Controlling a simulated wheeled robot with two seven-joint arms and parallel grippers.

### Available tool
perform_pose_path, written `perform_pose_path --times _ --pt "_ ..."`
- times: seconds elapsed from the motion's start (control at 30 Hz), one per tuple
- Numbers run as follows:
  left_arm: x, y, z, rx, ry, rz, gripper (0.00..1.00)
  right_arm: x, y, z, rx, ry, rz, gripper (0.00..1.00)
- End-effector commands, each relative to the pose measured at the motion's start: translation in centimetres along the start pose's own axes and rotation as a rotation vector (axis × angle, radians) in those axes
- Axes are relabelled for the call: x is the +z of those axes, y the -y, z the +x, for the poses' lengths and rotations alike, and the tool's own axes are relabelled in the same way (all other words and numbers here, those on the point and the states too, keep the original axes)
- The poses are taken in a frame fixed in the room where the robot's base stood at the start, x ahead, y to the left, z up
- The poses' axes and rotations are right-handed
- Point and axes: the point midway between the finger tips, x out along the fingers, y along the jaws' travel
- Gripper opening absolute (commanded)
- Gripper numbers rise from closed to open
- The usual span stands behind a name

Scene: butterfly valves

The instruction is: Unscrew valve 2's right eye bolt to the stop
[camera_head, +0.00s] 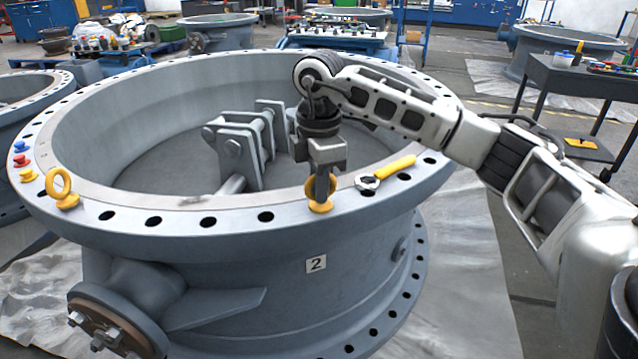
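Valve 2 (240,250) is the large grey ring-shaped body in the middle, with a "2" label (316,264) on its front wall. Its right eye bolt (320,207) is yellow and sits on the front of the top flange. My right gripper (322,190) points straight down at this bolt, its fingers overlapping the ring and hiding the ring's middle. The fingers line up one behind the other, so whether they are clamped on it is not clear. The left eye bolt (61,187) stands upright on the flange's left side. My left gripper is not in view.
A yellow-handled wrench (388,172) lies on the flange just right of the bolt. Small red, blue and yellow parts (21,160) sit at the flange's left edge. A grey bracket (243,140) rises inside the valve. A dark cart (580,85) stands at right.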

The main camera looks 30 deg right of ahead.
Motion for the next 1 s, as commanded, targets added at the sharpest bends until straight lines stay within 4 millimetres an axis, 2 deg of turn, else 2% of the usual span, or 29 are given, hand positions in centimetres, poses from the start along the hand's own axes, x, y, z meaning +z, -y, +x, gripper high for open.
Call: perform_pose_path --times 0.23,0.43,1.0 --pt "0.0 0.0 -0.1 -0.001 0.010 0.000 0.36 0.0 0.0 -0.1 -0.001 0.000 -0.025 0.00" --pt "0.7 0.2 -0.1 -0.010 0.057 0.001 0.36 0.0 0.1 -0.2 -0.003 0.000 -0.113 0.00" --pt "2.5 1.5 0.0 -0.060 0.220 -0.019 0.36 0.0 0.2 -0.3 -0.002 -0.002 -0.622 0.00"
